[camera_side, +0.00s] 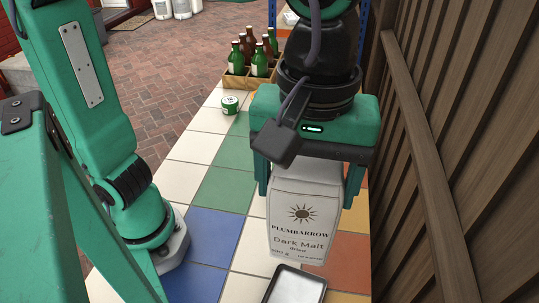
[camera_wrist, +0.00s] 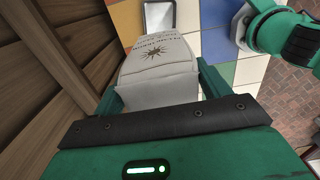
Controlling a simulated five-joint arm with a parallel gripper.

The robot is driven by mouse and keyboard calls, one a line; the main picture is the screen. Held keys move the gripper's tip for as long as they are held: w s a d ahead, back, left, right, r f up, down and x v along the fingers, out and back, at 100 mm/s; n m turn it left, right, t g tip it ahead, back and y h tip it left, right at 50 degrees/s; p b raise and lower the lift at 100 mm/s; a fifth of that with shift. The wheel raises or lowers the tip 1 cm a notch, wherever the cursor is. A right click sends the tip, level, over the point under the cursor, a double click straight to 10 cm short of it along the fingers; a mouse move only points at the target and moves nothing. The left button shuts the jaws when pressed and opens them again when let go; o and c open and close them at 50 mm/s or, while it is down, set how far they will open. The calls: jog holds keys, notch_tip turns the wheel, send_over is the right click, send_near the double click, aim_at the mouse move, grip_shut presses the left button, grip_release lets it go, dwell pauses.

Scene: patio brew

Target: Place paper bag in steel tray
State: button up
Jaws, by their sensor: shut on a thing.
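The paper bag (camera_side: 303,217) is white, with a sun print and "Dark Malt" lettering. My gripper (camera_side: 309,178) is shut on its upper part, one finger at each side. The bag hangs upright in the side view, its lower end near the steel tray (camera_side: 290,287). The tray is small, with a dark rim and a pale inside, cut by the bottom edge of the picture. In the wrist view the bag (camera_wrist: 157,70) lies between the fingers, and the tray (camera_wrist: 173,17) shows beyond its far end. I cannot tell the height of the bag above the table.
A wooden crate (camera_side: 248,78) with several green and brown bottles stands at the back of the tiled table (camera_side: 197,147). A small green tin (camera_side: 230,104) sits in front of it. A wooden plank wall (camera_side: 460,130) runs close along the right side. The tiles left of the bag are clear.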

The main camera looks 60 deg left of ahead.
aim_at(300, 230)
notch_tip(300, 230, down, 21)
jog(key=shift+f, duration=0.15)
dwell(1.2)
jog(key=shift+f, duration=0.15)
jog(key=o, duration=1.8)
notch_tip(300, 230, up, 12)
jog(key=shift+r, duration=0.15)
